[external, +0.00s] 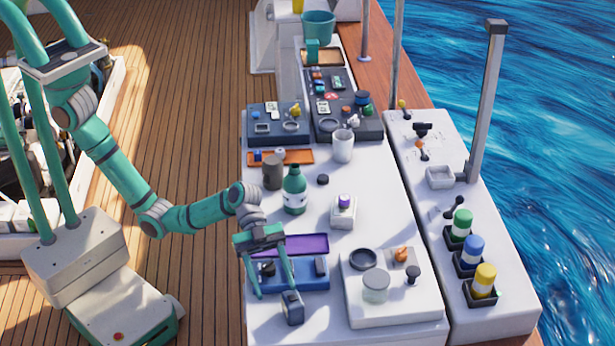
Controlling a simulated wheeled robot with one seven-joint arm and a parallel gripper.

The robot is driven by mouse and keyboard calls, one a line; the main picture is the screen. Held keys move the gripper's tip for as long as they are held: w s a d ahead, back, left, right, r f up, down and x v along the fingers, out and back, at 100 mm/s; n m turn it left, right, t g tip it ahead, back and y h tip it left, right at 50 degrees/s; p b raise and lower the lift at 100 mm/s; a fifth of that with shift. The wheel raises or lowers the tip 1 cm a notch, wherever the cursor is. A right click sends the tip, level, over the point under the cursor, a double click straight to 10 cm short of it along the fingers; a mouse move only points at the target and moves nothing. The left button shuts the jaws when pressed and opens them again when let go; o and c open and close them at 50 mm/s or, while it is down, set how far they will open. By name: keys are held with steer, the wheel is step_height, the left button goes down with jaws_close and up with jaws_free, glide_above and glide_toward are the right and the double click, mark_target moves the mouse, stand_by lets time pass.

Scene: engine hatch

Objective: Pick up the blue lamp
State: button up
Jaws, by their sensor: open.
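The blue lamp (473,250) is a blue and white cylinder standing upright in a dark square base on the white side console at the right. It stands between a green lamp (461,224) and a yellow lamp (484,281). My gripper (275,294) is open, its fingers pointing down over the near left part of the white table. It is well to the left of the blue lamp and apart from it. A small dark block (292,308) shows at the right fingertip; I cannot tell whether they touch.
A grey post (488,100) rises from the console behind the lamps. Water lies beyond.

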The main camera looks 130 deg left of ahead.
mark_target(291, 293)
steer(key=shift+n+g, duration=0.3)
steer(key=s+a, duration=0.1)
steer(key=a, duration=0.1)
steer(key=s+a+f, duration=0.1)
steer(key=s+a, duration=0.1)
steer(key=s+a+f, duration=0.1)
steer(key=a, duration=0.1)
steer(key=shift+s+a, duration=0.2)
steer(key=shift+a, duration=0.15)
steer(key=shift+w+d+f, duration=0.1)
steer(key=shift+w+f, duration=0.05)
steer(key=shift+f, duration=0.05)
steer(key=x, duration=0.4)
steer(key=shift+w+d+f, duration=0.1)
steer(key=shift+w+f, duration=0.1)
steer(key=shift+w, duration=0.15)
steer(key=shift+x, duration=2.6)
steer(key=shift+w+r, duration=0.15)
steer(key=shift+w, duration=0.05)
steer(key=shift+c, duration=0.7)
steer(key=c, duration=1.1)
steer(key=shift+a+r, duration=0.1)
steer(key=shift+a, duration=0.1)
